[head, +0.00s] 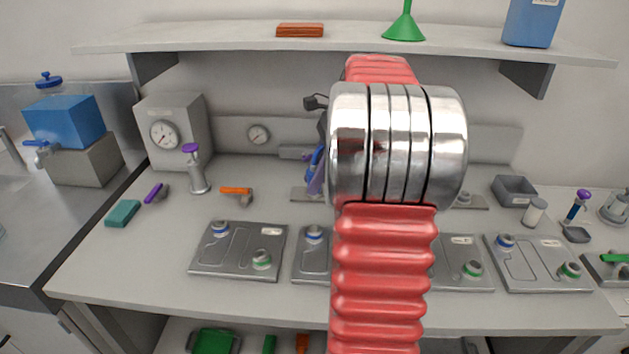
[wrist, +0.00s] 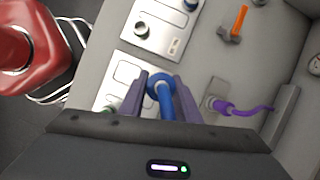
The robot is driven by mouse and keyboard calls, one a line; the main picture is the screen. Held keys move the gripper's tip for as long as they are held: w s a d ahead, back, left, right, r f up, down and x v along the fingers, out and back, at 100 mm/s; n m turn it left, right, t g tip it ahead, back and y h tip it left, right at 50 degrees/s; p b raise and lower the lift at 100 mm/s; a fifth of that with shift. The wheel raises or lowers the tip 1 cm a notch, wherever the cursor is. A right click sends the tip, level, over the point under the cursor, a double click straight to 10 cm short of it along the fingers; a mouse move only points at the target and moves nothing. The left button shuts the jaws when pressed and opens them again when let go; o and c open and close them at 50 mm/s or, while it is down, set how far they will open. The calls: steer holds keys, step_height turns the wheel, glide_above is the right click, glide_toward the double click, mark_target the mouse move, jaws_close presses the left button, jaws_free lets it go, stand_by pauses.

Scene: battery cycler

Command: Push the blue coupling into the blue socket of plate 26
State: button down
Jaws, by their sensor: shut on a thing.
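My gripper (wrist: 162,82) is in the wrist view, its two purple-grey fingers closed on the blue coupling (wrist: 160,86), whose blue hose runs back toward me. It is over a pale plate (wrist: 124,72) with a green-ringed socket (wrist: 109,103) at its lower left. The fingers and coupling hide the spot beneath, so I cannot tell whether the coupling touches a socket. In the head view my arm covers most of the gripper. Blue sockets show on the left plate (head: 220,229), the plate beside it (head: 314,234) and the right plate (head: 505,241). The plate labels are unreadable.
A purple coupling (wrist: 223,105) with its hose sits on a grey block beside my gripper. Another plate (wrist: 165,26) and an orange-handled valve (wrist: 238,22) are beyond. A shelf (head: 200,39) hangs above the bench. Bench in front of the left plate (head: 245,271) is clear.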

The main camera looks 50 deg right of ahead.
steer(key=shift+r, duration=0.9)
